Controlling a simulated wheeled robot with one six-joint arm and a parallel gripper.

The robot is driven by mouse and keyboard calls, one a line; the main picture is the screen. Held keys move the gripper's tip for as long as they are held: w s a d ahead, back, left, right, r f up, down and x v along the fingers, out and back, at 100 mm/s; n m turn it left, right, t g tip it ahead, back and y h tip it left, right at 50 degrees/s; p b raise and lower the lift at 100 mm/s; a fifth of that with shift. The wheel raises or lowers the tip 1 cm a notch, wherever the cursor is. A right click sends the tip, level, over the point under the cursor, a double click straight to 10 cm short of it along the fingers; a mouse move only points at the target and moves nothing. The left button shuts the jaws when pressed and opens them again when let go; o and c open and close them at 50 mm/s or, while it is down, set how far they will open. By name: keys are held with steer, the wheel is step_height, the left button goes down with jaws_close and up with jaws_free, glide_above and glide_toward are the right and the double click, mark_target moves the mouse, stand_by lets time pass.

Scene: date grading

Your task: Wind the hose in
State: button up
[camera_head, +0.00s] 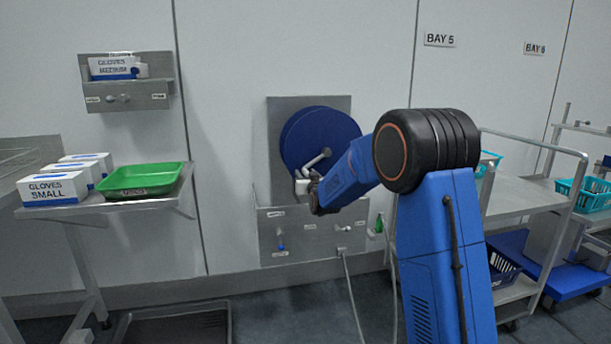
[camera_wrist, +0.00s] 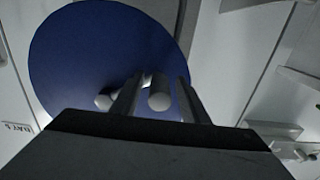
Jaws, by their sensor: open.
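The hose reel is a dark blue disc (camera_head: 303,133) on a grey wall plate (camera_head: 284,106); the blue disc also fills much of the wrist view (camera_wrist: 95,50). A grey crank handle (camera_head: 318,158) sits on its face. In the wrist view the handle's round knob (camera_wrist: 159,93) lies between the two fingers of my gripper (camera_wrist: 156,97), which is open around it. Whether the fingers touch it I cannot tell. The pale hose (camera_head: 352,292) hangs from the steel box below the reel and runs down to the floor. My arm hides part of the reel's right side.
The steel box (camera_head: 276,252) below the reel carries small labels and fittings. At left a steel table holds glove boxes (camera_head: 54,188) and a green tray (camera_head: 141,181). A glove shelf (camera_head: 126,98) hangs above. A steel trolley (camera_head: 522,206) stands right of my arm.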

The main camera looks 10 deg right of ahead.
steer(key=shift+w, duration=0.35)
steer(key=shift+c, duration=0.2)
jaws_close()
